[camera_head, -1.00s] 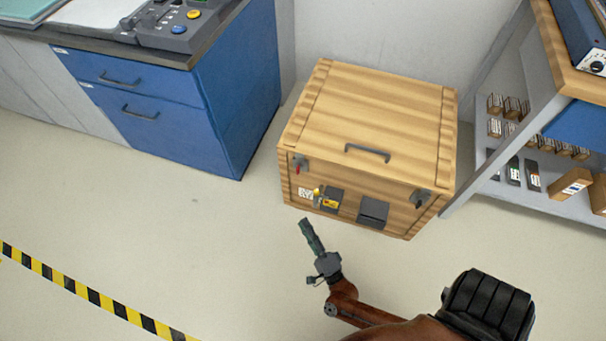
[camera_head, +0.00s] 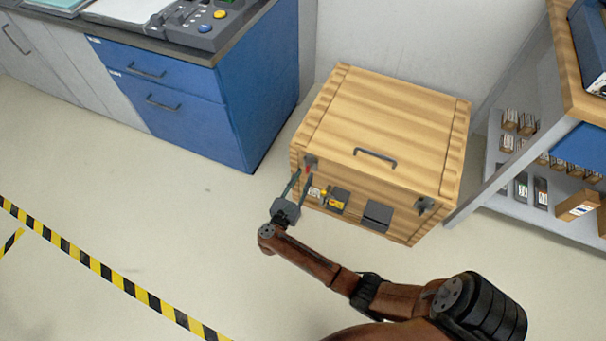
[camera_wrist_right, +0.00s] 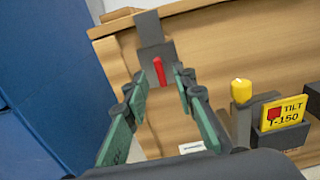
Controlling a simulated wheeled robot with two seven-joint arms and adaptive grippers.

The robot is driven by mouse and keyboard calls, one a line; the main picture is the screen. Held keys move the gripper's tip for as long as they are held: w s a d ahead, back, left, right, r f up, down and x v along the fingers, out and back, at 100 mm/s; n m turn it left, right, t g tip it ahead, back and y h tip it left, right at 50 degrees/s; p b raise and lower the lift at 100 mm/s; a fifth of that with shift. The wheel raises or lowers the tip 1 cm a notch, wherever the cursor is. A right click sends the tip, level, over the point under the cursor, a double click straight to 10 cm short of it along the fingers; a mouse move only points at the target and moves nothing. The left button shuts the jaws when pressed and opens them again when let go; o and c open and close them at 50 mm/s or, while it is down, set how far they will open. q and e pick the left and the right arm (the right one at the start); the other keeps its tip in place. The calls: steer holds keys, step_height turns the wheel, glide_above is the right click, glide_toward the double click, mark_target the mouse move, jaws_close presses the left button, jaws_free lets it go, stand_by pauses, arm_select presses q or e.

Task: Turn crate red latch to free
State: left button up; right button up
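The wooden crate (camera_head: 385,120) stands on the floor by the wall, its lid down. The red latch (camera_head: 308,169) is at the upper left of its front face. In the right wrist view the red latch (camera_wrist_right: 159,71) points down from a grey plate (camera_wrist_right: 152,38), nearly upright. My right gripper (camera_head: 299,180) is open at the crate's front left; in the right wrist view its two fingers (camera_wrist_right: 158,95) stand apart either side of and below the latch. I cannot tell whether they touch it. My left gripper is not in view.
A yellow knob (camera_wrist_right: 241,90) and a yellow tilt label (camera_wrist_right: 283,112) sit right of the latch on the crate front. A blue cabinet (camera_head: 250,90) stands left of the crate, a shelf unit (camera_head: 490,195) right. Floor in front is clear.

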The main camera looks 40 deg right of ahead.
steer(key=shift+x, duration=0.95)
steer(key=shift+r, duration=0.1)
steer(key=shift+c, duration=0.2)
jaws_close()
